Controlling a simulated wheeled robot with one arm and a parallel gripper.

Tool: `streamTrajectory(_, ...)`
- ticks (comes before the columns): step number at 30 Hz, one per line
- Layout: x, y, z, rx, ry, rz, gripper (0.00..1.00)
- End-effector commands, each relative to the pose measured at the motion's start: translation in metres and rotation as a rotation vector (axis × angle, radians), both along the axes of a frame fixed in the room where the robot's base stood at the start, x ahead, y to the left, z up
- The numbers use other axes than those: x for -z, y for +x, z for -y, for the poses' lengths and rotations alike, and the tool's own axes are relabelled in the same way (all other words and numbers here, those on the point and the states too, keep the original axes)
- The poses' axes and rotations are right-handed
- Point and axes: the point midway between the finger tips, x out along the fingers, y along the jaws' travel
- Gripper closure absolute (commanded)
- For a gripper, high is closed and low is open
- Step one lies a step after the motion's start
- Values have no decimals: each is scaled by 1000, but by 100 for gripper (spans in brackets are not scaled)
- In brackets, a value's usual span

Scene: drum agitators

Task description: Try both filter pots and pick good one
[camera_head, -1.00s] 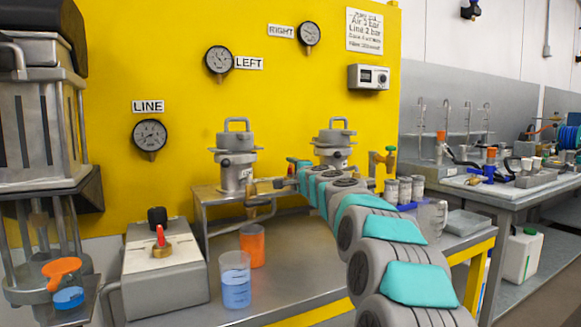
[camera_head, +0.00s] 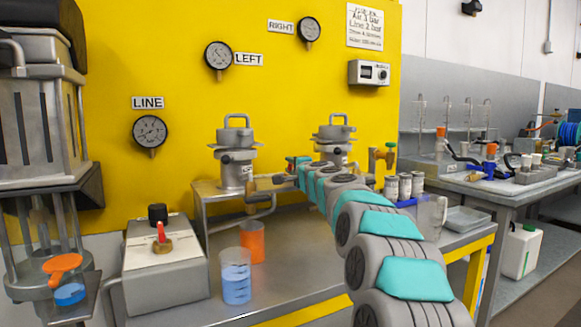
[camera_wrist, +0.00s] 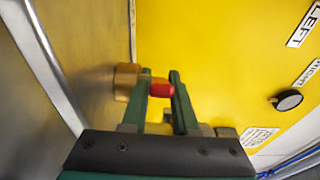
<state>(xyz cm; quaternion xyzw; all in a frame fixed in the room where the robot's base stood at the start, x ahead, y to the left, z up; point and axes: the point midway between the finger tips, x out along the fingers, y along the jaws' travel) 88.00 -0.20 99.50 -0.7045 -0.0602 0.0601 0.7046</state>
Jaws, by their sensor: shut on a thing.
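The left filter pot (camera_head: 236,170) is a grey metal pot with a top handle, upright on a metal stand. The right filter pot (camera_head: 334,142) looks alike and stands behind my arm, its lower part hidden. In the wrist view my gripper (camera_wrist: 160,78) is shut on a red handle (camera_wrist: 161,89), which sits against a brass valve body (camera_wrist: 125,82). In the head view my arm's end is beside the left pot, and the jaws are too small to make out. The LEFT gauge (camera_head: 218,55), RIGHT gauge (camera_head: 309,30) and LINE gauge (camera_head: 149,132) hang on the yellow panel.
A beaker of blue liquid (camera_head: 236,283) and one of orange liquid (camera_head: 252,242) stand at the bench front. A grey box (camera_head: 166,275) with a red-handled valve is left of them. Several small jars (camera_head: 404,187) and a clear jug (camera_head: 432,218) stand right.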

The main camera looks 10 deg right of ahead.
Motion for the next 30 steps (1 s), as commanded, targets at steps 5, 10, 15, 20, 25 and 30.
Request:
streamTrajectory(5, 1, 0, 0, 0, 0, -1, 100)
streamTrajectory(10, 1, 0, -1, 12, -1, -3, 100)
streamTrajectory(15, 1, 1, -2, 72, 0, -4, 100)
streamTrajectory(20, 0, 0, -2, 126, -1, 0, 100)
streamTrajectory(25, 0, 0, 0, 133, 0, 0, 100)
streamTrajectory(30, 0, 0, 0, 132, -1, 0, 65)
